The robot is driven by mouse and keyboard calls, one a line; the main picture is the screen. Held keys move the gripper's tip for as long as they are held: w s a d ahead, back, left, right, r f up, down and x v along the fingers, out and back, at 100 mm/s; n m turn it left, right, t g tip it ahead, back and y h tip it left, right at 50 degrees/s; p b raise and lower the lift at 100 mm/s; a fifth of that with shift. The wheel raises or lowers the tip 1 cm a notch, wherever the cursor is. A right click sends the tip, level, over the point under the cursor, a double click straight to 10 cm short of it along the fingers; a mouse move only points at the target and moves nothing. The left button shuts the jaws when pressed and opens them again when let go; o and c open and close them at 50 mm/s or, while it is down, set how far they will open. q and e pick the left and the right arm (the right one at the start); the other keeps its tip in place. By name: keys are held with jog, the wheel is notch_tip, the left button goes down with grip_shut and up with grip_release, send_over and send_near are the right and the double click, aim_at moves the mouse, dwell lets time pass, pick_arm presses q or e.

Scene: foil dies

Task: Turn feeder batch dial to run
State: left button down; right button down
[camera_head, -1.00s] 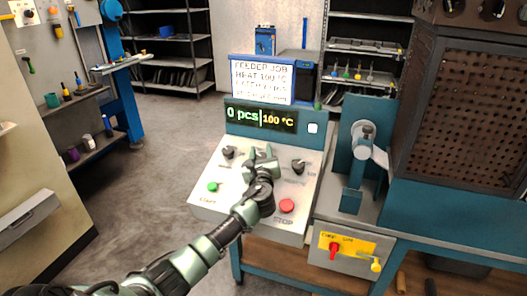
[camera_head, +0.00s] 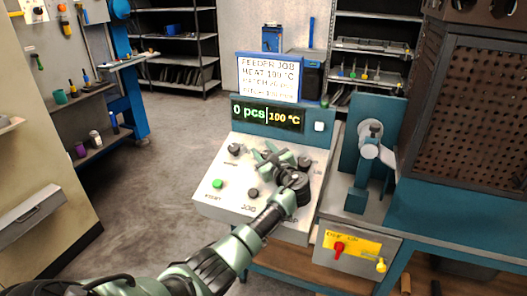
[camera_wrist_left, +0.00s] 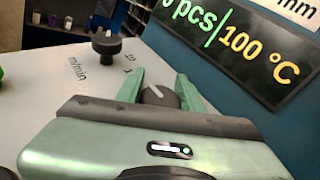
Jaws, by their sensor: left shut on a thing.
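The feeder panel (camera_head: 222,203) is a light sloping console with dark dials and buttons. My left gripper (camera_head: 270,156) is over its upper middle. In the left wrist view the gripper's green fingers (camera_wrist_left: 158,88) are shut on a dark dial (camera_wrist_left: 157,95) with a white pointer line. The fingers hide this dial in the head view. The display (camera_head: 268,115) reads 0 pcs and 100 °C. Another dial (camera_head: 234,149) is at the upper left; it also shows in the wrist view (camera_wrist_left: 105,45), near mm/min. My right gripper is not in view.
A dial (camera_head: 304,163) sits close right of the gripper. A green button (camera_head: 217,184) and a dark knob (camera_head: 253,193) are in the lower row. A job card (camera_head: 268,78) stands above the display. A red switch (camera_head: 339,248) is at lower right, beside a lever mechanism (camera_head: 369,150).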

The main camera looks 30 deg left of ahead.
pick_arm(q)
jog(key=c, duration=0.9)
grip_release()
jog(key=shift+d, duration=0.1)
jog(key=v, duration=0.7)
jog(key=shift+s+d, duration=0.2)
jog(key=shift+d, duration=0.1)
